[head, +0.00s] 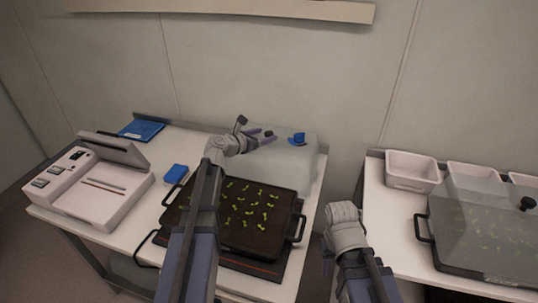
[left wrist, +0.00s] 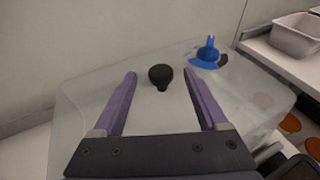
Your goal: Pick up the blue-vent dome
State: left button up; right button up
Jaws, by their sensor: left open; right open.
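The blue-vent dome (head: 296,165) is a clear, boxy cover on the left bench behind the seedling tray. Its blue vent (head: 298,139) sits on top toward the right. In the left wrist view the dome (left wrist: 90,110) fills the middle, with its black knob (left wrist: 160,78) between the fingers and the blue vent (left wrist: 207,54) to the right. My left gripper (head: 266,136) is open above the dome top, its fingers either side of the knob; it also shows in the left wrist view (left wrist: 160,92). I cannot tell if they touch it. My right gripper is out of sight; only its arm shows.
A seedling tray (head: 274,241) with black handles sits in front of the dome under my left arm. A white device (head: 95,196), blue box (head: 175,173) and blue pad (head: 141,130) are left. On the right bench are white tubs (head: 411,182) and another dome (head: 480,230).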

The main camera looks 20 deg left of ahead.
pick_arm(q)
jog(key=x, duration=0.3)
jog(key=shift+w+f+b, duration=0.1)
jog(key=shift+f+b, duration=0.05)
jog(key=shift+b, duration=0.15)
grip_shut()
dwell(1.1)
